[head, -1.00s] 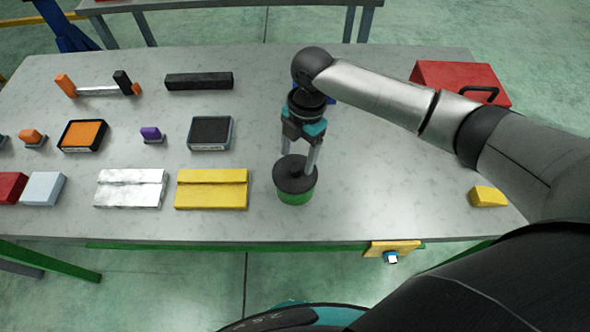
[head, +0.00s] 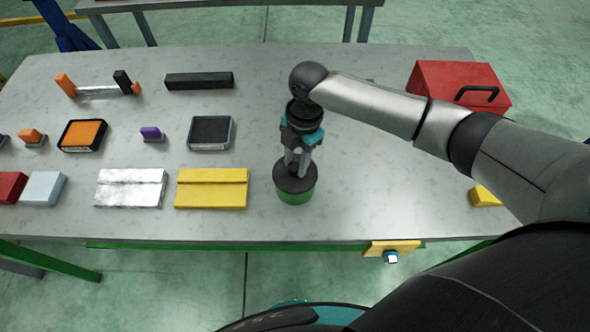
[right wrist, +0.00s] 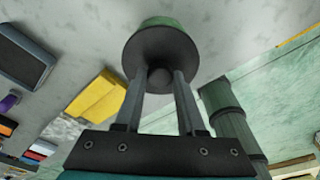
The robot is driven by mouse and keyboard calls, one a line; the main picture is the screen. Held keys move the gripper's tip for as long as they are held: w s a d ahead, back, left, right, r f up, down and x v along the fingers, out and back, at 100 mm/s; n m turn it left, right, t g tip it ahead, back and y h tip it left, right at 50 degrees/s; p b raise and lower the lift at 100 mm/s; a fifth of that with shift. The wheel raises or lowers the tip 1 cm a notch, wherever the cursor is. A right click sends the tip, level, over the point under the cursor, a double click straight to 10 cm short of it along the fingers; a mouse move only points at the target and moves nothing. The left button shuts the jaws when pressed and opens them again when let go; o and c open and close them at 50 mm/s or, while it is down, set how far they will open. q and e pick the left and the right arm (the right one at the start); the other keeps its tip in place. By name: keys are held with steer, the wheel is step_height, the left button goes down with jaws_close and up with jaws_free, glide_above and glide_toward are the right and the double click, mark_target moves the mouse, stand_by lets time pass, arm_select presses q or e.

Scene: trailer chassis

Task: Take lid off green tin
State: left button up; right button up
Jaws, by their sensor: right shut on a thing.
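The green tin (head: 295,198) stands upright on the table near its front edge, with its dark round lid (head: 283,183) on top. In the right wrist view the green tin (right wrist: 160,22) shows behind the lid (right wrist: 150,50), which has a round knob (right wrist: 160,78) at its middle. My right gripper (head: 297,172) comes down from above and is shut on the lid's knob. The two fingers stand on either side of the knob in the right wrist view. The lid appears seated on the tin. My left gripper is not in the head view.
A yellow block (head: 211,189) and a silver block (head: 130,188) lie left of the tin. A dark-topped box (head: 211,131) lies behind them. A red toolbox (head: 460,86) stands at the back right. Table right of the tin is mostly clear.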

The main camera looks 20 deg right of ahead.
jaws_close()
